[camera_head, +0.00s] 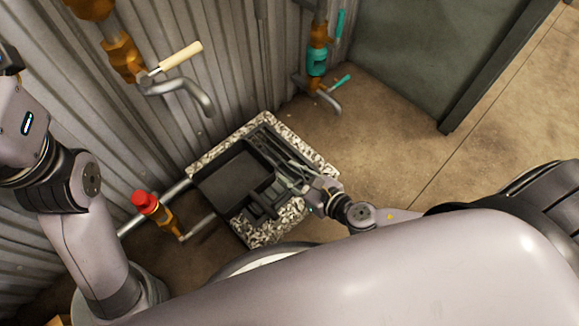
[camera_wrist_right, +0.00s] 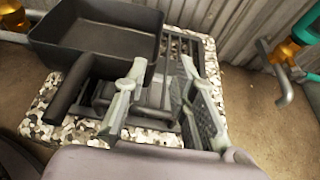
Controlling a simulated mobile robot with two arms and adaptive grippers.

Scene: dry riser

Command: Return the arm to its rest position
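My right gripper (camera_head: 284,178) is above the right part of a speckled stone-like stove or stand (camera_head: 322,164) in the head view. In the right wrist view the fingers of this gripper (camera_wrist_right: 163,72) are spread apart, with no object seen held between them. A dark square pan (camera_head: 228,178) sits on the left part of the stand. In the right wrist view the pan (camera_wrist_right: 95,38) has its handle to the left of the fingers, apart from them. My left arm comes in at the left edge of the head view; its fingers are out of frame.
A corrugated metal wall (camera_head: 215,70) stands behind, with pipes and valves, one with a cream lever (camera_head: 180,56), one teal (camera_head: 317,62). A red-capped valve (camera_head: 145,200) is left of the stand. Concrete floor (camera_head: 395,150) is clear to the right, before a dark green panel (camera_head: 420,45).

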